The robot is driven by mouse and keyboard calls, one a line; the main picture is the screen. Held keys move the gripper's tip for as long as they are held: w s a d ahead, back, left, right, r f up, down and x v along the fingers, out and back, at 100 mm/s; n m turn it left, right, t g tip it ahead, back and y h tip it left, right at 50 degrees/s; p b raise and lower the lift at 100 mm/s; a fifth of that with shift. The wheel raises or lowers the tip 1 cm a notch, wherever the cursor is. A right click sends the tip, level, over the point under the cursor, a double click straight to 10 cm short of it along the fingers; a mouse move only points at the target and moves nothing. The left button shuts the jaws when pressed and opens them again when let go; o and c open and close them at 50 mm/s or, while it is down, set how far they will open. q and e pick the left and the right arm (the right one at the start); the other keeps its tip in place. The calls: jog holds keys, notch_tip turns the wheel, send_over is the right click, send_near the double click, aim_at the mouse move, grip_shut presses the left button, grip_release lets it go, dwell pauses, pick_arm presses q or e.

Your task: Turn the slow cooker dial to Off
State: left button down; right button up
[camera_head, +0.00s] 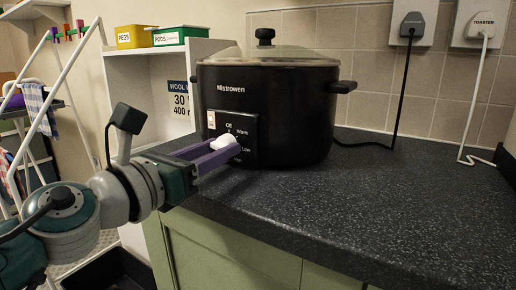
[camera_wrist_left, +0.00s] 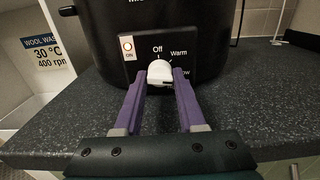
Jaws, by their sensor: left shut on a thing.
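The black slow cooker (camera_head: 285,115) stands on the counter with its glass lid on. Its front panel (camera_head: 243,120) reads Off at the top, then Warm and Low down the right side. The white dial (camera_head: 222,142) also shows in the left wrist view (camera_wrist_left: 160,72), just under the word Off; I cannot tell exactly which mark it points to. My left gripper (camera_head: 228,151) has its purple fingers on both sides of the dial, shut on it. The finger nearer the head camera hides part of the lower panel. My right gripper is in neither view.
The dark speckled counter (camera_head: 390,205) is clear to the cooker's right. A white shelf unit (camera_head: 160,78) with yellow and green boxes stands behind at left, near a drying rack (camera_head: 68,88).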

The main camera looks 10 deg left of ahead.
pick_arm(q)
jog(key=shift+n, duration=0.3)
jog(key=n+p, duration=0.1)
jog(key=n, duration=0.3)
jog(key=shift+n, duration=0.3)
jog(key=n, duration=0.4)
jog(key=shift+r+n+p, duration=0.1)
jog(key=shift+n+p, duration=0.2)
jog(key=shift+p, duration=0.1)
jog(key=n+p, duration=0.1)
jog(key=n, duration=0.4)
jog(key=shift+d, duration=0.1)
jog(key=n+p, duration=0.1)
jog(key=n, duration=0.4)
jog(key=shift+p, duration=0.3)
jog(key=c, duration=0.5)
grip_release()
